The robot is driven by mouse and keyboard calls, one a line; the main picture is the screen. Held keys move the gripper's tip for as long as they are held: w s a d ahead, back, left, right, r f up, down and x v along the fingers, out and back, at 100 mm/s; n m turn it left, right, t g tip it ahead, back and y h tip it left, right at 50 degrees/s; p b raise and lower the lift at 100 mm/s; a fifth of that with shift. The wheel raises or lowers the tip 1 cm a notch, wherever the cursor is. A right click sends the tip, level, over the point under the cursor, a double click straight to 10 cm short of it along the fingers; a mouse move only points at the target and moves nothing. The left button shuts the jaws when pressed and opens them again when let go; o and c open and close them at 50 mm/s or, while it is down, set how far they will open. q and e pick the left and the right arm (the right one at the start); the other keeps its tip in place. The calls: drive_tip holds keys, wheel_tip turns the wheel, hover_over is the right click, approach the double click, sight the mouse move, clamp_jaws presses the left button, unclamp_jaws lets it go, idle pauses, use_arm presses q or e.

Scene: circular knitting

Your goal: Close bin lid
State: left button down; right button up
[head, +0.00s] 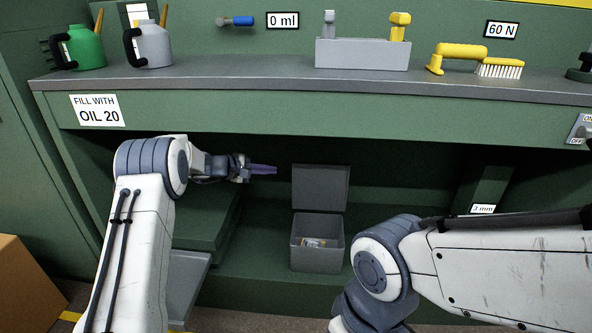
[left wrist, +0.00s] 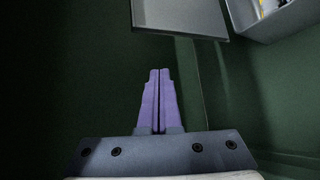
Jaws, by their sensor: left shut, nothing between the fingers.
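A grey bin (head: 318,250) stands on the green floor of the recess under the workbench in the head view. Its lid (head: 320,188) stands up open at the back, and some small light items lie inside. My left gripper (head: 274,170) is shut and empty, with purple fingers, to the left of the raised lid and apart from it. In the left wrist view the shut fingers (left wrist: 160,72) point toward the lid (left wrist: 180,15) at the top, and the bin (left wrist: 278,18) shows at the top right. My right arm reaches in at the right, but its gripper is out of view.
The workbench (head: 300,115) overhangs the recess. On it stand a green oil can (head: 86,48), a grey oil can (head: 153,46), a grey holder (head: 362,55) and a yellow brush (head: 470,55). A cardboard box (head: 28,285) is at the lower left.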

sight(296, 167)
use_arm(q)
drive_tip(key=shift+t, duration=0.3)
drive_tip(key=b+x, duration=0.2)
drive_tip(key=x, duration=0.1)
drive_tip(key=d+r+b+x, duration=0.1)
drive_tip(key=b+x, duration=0.1)
drive_tip(key=x, duration=0.1)
drive_tip(key=b+x, duration=0.3)
drive_tip(key=shift+s+d+r, duration=0.2)
drive_tip(key=shift+d, duration=0.2)
drive_tip(key=shift+s+d+r+b, duration=0.2)
drive_tip(key=shift+s+r+b, duration=0.1)
drive_tip(key=shift+s+b, duration=0.1)
